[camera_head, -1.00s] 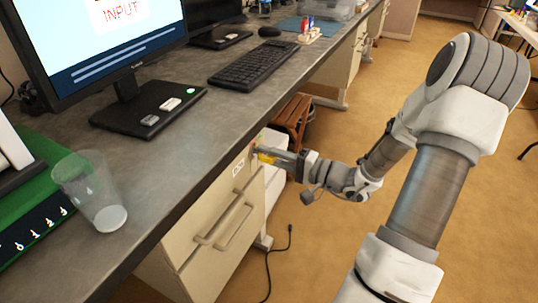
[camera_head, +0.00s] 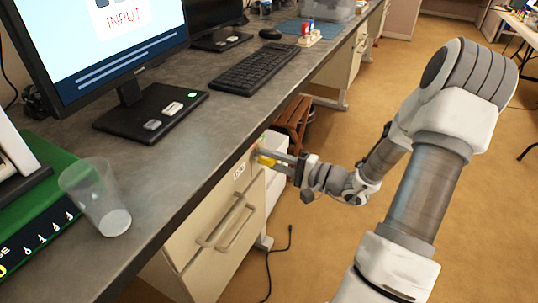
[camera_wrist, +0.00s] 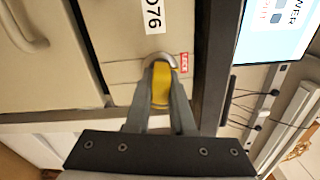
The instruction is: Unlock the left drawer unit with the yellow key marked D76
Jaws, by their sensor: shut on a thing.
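The yellow key (camera_wrist: 161,88) is between the fingertips of my gripper (camera_wrist: 160,92), which is shut on it. The key points at a round silver lock (camera_wrist: 158,58) on the drawer unit's front, and its tip meets the lock. How deep the tip sits is hidden.
The grey desk top (camera_head: 185,160) overhangs the unit close above my gripper. A clear cup (camera_head: 100,200), a monitor (camera_head: 100,40) and a keyboard (camera_head: 255,68) stand on it. A brown stool (camera_head: 295,115) is behind my gripper. The floor on the right is open.

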